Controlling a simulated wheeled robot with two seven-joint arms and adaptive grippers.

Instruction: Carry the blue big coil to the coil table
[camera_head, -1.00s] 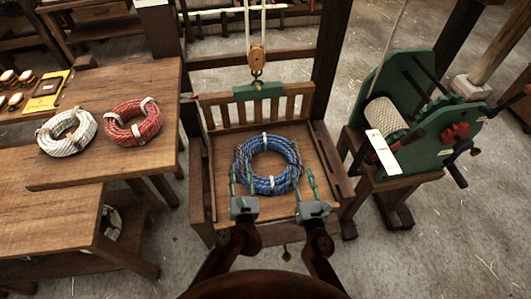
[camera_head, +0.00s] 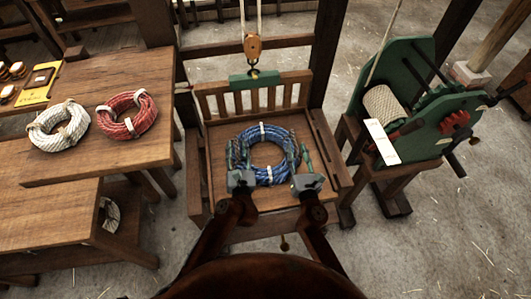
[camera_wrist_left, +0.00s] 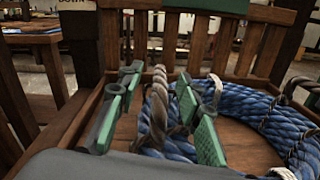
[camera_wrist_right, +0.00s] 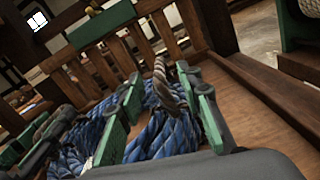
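The blue big coil (camera_head: 266,132), with white ties, lies flat on a slatted-back wooden hoist platform (camera_head: 222,195). My left gripper (camera_head: 236,155) is at the coil's left side. In the left wrist view its green-padded fingers (camera_wrist_left: 150,110) stand apart with a greyish-brown rope loop (camera_wrist_left: 158,100) between them. My right gripper (camera_head: 300,160) is at the coil's right side. In the right wrist view its fingers (camera_wrist_right: 165,115) are apart around a similar loop (camera_wrist_right: 168,90). A wooden table (camera_head: 60,170) at left holds a white coil (camera_head: 42,140) and a red coil (camera_head: 110,128).
A pulley block (camera_head: 253,48) and green bar (camera_head: 254,80) hang at the platform's back. A green winding machine (camera_head: 400,90) stands close on the right. A lower table (camera_head: 45,215) is at front left. Open concrete floor lies at front right.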

